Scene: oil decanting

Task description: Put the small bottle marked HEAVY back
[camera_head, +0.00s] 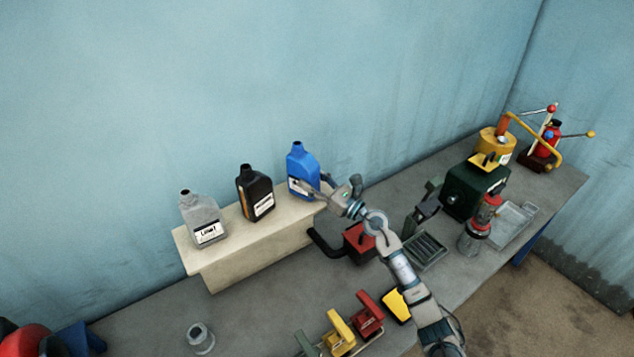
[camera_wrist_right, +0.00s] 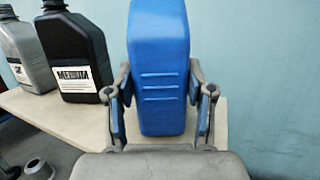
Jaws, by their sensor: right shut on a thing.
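The blue bottle (camera_head: 302,165) is upright at the right end of the cream shelf (camera_head: 225,262). Its label is too small to read in the head view and out of sight in the wrist view. My right gripper (camera_head: 316,188) is shut on it, with one finger on each side in the right wrist view (camera_wrist_right: 160,105). I cannot tell whether its base rests on the shelf or hangs just above it. My left gripper is not in view.
A black bottle (camera_head: 254,193) marked MEDIUM and a grey bottle (camera_head: 203,215) stand to the left on the shelf. A red-and-black device (camera_head: 359,243) sits close under my right arm. A dark green machine (camera_head: 474,190) stands further right. The wall is close behind the shelf.

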